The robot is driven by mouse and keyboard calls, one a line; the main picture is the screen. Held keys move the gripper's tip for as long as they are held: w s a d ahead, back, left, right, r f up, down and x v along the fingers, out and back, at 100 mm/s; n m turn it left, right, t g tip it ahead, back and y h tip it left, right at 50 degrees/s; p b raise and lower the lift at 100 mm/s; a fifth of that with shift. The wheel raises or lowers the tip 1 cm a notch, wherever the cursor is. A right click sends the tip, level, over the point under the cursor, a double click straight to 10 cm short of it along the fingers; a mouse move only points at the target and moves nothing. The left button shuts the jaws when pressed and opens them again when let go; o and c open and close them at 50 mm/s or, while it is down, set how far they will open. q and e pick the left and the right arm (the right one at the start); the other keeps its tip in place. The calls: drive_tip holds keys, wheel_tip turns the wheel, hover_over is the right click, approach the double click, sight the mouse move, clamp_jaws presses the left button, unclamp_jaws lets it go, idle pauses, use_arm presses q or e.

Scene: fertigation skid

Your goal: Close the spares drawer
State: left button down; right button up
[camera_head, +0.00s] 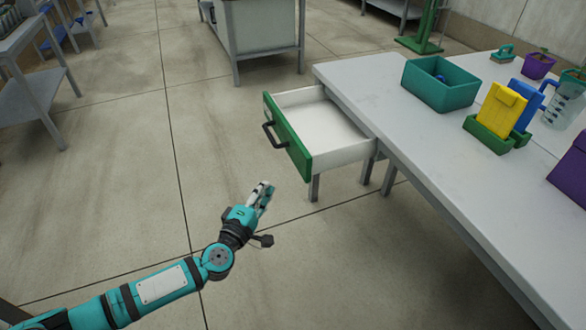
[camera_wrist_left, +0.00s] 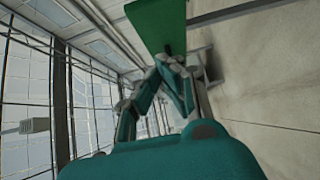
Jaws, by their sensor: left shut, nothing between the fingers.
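The spares drawer (camera_head: 325,126) is pulled out from the end of the grey table in the head view. Its inside is white and looks empty. Its green front (camera_head: 288,137) has a dark bar handle (camera_head: 274,134). My left gripper (camera_head: 264,192) is below and slightly left of the drawer front in the picture, apart from it, with its fingers shut and empty. In the left wrist view, the green front (camera_wrist_left: 158,24) is beyond the gripper fingers (camera_wrist_left: 168,68). My right gripper is in neither view.
The grey table (camera_head: 420,150) carries a teal bin (camera_head: 440,84), a green holder (camera_head: 490,136) with yellow and blue items, and a jug (camera_head: 565,100). Open concrete floor lies left of the drawer. Shelving (camera_head: 35,100) stands at the far left.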

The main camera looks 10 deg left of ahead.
use_arm(q)
drive_tip(key=b, duration=0.2)
approach(297, 155)
drive_tip(key=w+a, duration=0.2)
drive_tip(key=w+d, duration=0.2)
drive_tip(key=d, duration=0.1)
drive_tip(key=shift+w+r, duration=0.1)
drive_tip(key=shift+w, duration=0.3)
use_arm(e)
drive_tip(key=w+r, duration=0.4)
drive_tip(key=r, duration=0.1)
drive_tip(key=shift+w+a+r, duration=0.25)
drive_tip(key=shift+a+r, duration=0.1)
